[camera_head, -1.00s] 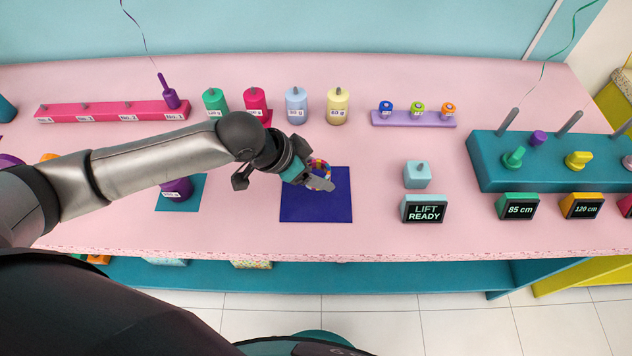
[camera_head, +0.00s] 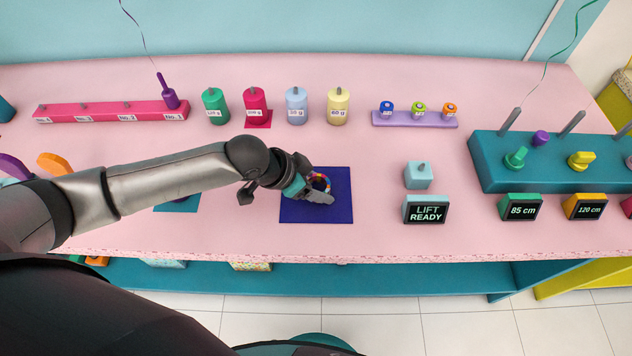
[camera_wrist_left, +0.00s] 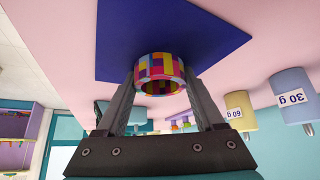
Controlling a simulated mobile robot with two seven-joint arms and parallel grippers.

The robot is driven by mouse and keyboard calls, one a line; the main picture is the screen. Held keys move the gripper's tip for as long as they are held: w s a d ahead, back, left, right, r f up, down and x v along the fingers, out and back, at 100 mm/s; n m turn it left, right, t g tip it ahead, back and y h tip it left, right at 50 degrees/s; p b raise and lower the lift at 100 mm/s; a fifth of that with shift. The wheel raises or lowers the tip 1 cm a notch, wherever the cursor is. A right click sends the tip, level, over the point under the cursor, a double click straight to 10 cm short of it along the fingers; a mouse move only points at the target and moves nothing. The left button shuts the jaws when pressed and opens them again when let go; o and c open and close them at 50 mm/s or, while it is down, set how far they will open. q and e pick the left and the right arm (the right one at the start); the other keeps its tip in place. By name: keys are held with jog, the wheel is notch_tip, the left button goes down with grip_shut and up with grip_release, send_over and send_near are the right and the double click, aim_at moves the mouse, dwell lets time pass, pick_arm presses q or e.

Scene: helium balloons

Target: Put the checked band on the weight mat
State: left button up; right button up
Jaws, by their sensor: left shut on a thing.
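The checked band (camera_head: 327,181) is a small ring with multicoloured patches. It shows clearly in the left wrist view (camera_wrist_left: 160,68). My left gripper (camera_head: 318,186) is shut on it, with a finger on each side of the ring in the left wrist view (camera_wrist_left: 160,85). The band is over the plain dark blue mat (camera_head: 300,212), near its middle in the head view. I cannot tell whether the band touches the mat. Part of the band is hidden by the gripper. My right gripper is not in view.
Several labelled weights, including a green one (camera_head: 215,107) and a yellow one (camera_head: 338,108), stand behind the mat. A teal mat (camera_head: 178,205) lies to the left, partly under my arm. A pale blue block (camera_head: 418,176) and "LIFT READY" display (camera_head: 425,211) stand to the right.

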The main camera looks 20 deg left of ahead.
pick_arm(q)
jog(key=o, duration=1.2)
jog(key=shift+s+f, duration=0.1)
jog(key=shift+f, duration=0.1)
jog(key=shift+c, duration=0.2)
jog(key=shift+o, duration=0.7)
jog(key=shift+s+f, duration=0.1)
jog(key=shift+s, duration=0.1)
jog(key=shift+d+r, duration=0.1)
jog(key=shift+r, duration=0.25)
jog(key=v, duration=0.4)
jog(key=p+v, duration=0.1)
jog(key=v, duration=0.3)
jog(key=w+p+v, duration=0.1)
jog(key=v, duration=0.3)
jog(key=shift+s+r, duration=0.2)
jog(key=shift+r, duration=0.25)
